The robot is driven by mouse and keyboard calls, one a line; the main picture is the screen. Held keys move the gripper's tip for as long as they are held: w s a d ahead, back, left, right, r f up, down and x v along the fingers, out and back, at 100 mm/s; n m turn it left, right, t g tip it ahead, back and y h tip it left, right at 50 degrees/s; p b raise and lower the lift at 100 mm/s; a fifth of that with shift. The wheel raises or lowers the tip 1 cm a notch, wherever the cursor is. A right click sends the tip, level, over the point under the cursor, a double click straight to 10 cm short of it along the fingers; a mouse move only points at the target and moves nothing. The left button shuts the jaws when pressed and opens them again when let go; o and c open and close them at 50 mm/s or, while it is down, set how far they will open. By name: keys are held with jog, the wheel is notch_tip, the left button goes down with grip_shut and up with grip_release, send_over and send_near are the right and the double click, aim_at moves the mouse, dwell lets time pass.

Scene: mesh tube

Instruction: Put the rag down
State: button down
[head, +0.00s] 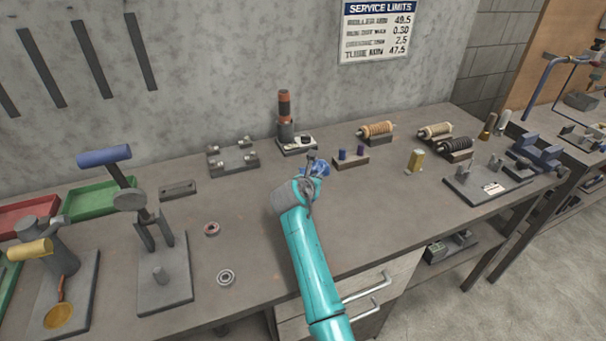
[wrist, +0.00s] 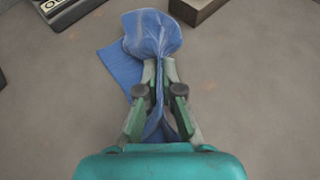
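The rag is a blue crumpled cloth (wrist: 152,38), bunched at the fingertips of my gripper (wrist: 160,66) in the wrist view. A flatter blue part of it spreads to the left and a fold hangs between the fingers. The fingers are closed together on it. In the head view a small patch of the rag (head: 320,169) shows beyond my gripper (head: 311,160), over the middle of the workbench (head: 375,215). My wrist hides most of it there. I cannot tell whether the rag touches the bench top.
A grey block with blue pegs (head: 351,158) stands just right of my gripper. A dark stacked cylinder on a labelled base (head: 297,145) stands behind it. Two bearing rings (head: 226,278) lie to the left. The bench front right of my arm is clear.

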jog(key=c, duration=0.9)
grip_release()
